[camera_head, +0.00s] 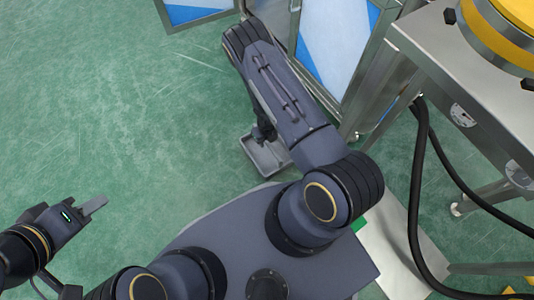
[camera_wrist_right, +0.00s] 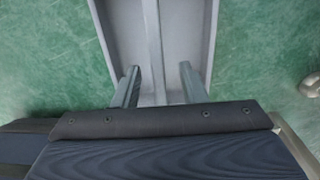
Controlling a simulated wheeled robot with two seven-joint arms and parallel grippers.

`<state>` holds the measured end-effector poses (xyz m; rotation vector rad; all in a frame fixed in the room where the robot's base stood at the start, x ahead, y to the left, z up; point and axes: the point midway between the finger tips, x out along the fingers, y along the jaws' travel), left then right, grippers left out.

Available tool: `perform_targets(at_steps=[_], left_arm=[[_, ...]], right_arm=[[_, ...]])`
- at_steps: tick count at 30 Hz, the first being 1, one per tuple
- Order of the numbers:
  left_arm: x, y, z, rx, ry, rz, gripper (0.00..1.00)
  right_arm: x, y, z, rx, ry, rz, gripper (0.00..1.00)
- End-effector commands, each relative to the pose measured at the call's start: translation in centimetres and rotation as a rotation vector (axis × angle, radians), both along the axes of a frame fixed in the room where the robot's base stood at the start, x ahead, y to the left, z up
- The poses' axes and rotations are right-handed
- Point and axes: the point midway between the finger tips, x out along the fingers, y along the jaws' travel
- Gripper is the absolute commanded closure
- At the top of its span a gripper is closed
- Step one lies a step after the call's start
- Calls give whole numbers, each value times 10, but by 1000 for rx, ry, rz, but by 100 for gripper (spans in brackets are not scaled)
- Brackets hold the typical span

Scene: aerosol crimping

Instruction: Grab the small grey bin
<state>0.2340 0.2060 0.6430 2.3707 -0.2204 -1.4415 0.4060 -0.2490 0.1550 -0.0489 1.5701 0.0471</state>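The small grey bin (camera_head: 265,160) is on the green floor in the head view, partly covered by my right arm. In the right wrist view the bin (camera_wrist_right: 184,35) fills the top middle, with a raised divider (camera_wrist_right: 152,35) running along its middle. My right gripper (camera_wrist_right: 158,74) is open, its two fingers apart over the near part of the bin, one on each side of the divider. I cannot tell whether they touch it. In the head view the right gripper (camera_head: 264,132) is at the bin. My left gripper (camera_head: 96,206) is far left, away from the bin; its finger gap is unclear.
A metal frame with blue and white panels (camera_head: 338,45) stands behind my right arm. A steel table (camera_head: 450,70) with a yellow-ringed machine part (camera_head: 500,30) is at the right, with black hoses (camera_head: 416,190) hanging down. The green floor (camera_head: 120,100) at the left is clear.

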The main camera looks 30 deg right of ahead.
Motion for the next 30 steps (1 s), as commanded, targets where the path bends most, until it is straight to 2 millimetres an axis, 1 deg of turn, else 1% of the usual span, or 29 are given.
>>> perform_targets(at_steps=[1, 5, 8, 10, 16, 24, 25, 30], left_arm=[[0, 0, -7, 0, 0, 0, 64], [0, 0, -23, 0, 0, 0, 64], [0, 0, -28, 0, 0, 0, 64], [0, 0, -29, 0, 0, 0, 64], [0, 0, -27, 0, 0, 0, 64], [0, 0, -27, 0, 0, 0, 64], [0, 0, -27, 0, 0, 0, 64], [0, 0, -27, 0, 0, 0, 64]], right_arm=[[-1, 0, -9, 0, 1, 1, 62], [-2, 2, -31, 0, 1, 0, 62], [-2, 2, -44, 0, 1, 2, 62], [-1, 2, -47, 0, 0, 1, 62], [-2, 2, -45, 1, 0, 2, 62], [-2, 2, -45, 1, 0, 2, 97], [-2, 2, -45, 1, 0, 2, 100], [-2, 2, -45, 1, 0, 2, 100]])
